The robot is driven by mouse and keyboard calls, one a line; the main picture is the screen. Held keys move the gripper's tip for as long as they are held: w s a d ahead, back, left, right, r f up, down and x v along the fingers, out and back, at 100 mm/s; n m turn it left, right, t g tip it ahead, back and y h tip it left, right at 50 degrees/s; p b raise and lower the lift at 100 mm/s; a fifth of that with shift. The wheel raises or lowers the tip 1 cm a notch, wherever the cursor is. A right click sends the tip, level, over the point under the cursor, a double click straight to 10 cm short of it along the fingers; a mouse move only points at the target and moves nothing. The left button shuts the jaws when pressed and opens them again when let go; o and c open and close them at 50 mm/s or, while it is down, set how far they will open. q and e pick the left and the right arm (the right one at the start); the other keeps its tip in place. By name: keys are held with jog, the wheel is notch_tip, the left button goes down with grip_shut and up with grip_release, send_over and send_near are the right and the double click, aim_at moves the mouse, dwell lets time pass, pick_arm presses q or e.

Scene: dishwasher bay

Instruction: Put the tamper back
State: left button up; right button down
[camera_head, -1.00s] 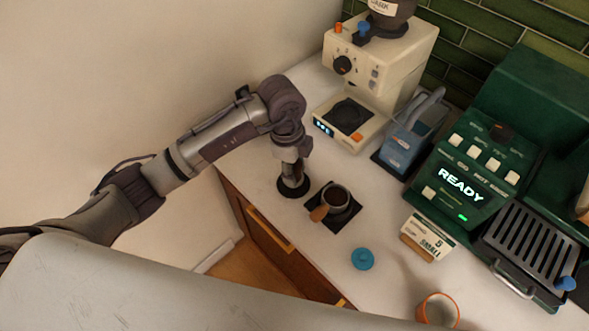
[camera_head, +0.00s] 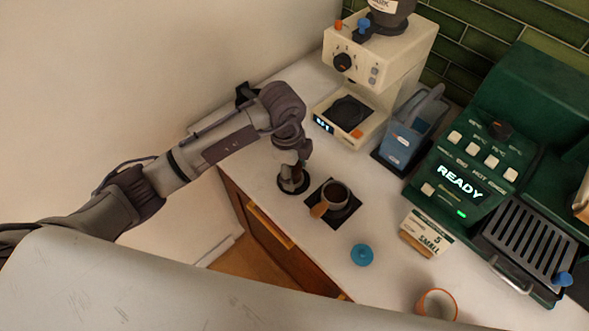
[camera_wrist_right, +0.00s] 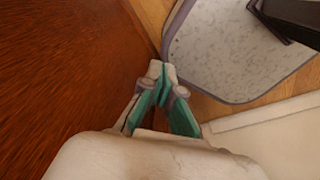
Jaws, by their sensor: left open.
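My left gripper (camera_head: 293,172) points down over a round black mat (camera_head: 281,185) near the counter's left edge. It is open. A tamper is not clearly visible; a small metallic shape low between the fingers may be it, but the gripper hides most of that spot. A dark portafilter (camera_head: 336,193) with a wooden handle sits on a square black mat (camera_head: 351,211), just right of the gripper. In the right wrist view my right gripper (camera_wrist_right: 162,72) has its teal fingers together at the tips, with nothing seen between them.
A cream grinder (camera_head: 385,65), a blue container (camera_head: 400,140) and a green machine reading READY (camera_head: 470,185) stand behind. A blue disc (camera_head: 362,254), a small sign (camera_head: 425,235) and an orange-rimmed cup (camera_head: 437,304) occupy the front counter. Wooden drawers (camera_head: 270,230) lie below.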

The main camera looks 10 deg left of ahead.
pick_arm(q)
jog(key=shift+r, duration=0.3)
jog(key=r+b, duration=0.1)
jog(key=r, duration=0.2)
jog(key=a+r+b, duration=0.1)
jog(key=r, duration=0.3)
jog(key=r+b, duration=0.1)
jog(key=r, duration=0.2)
jog(key=shift+w+a+r, duration=0.15)
jog(key=shift+r, duration=0.65)
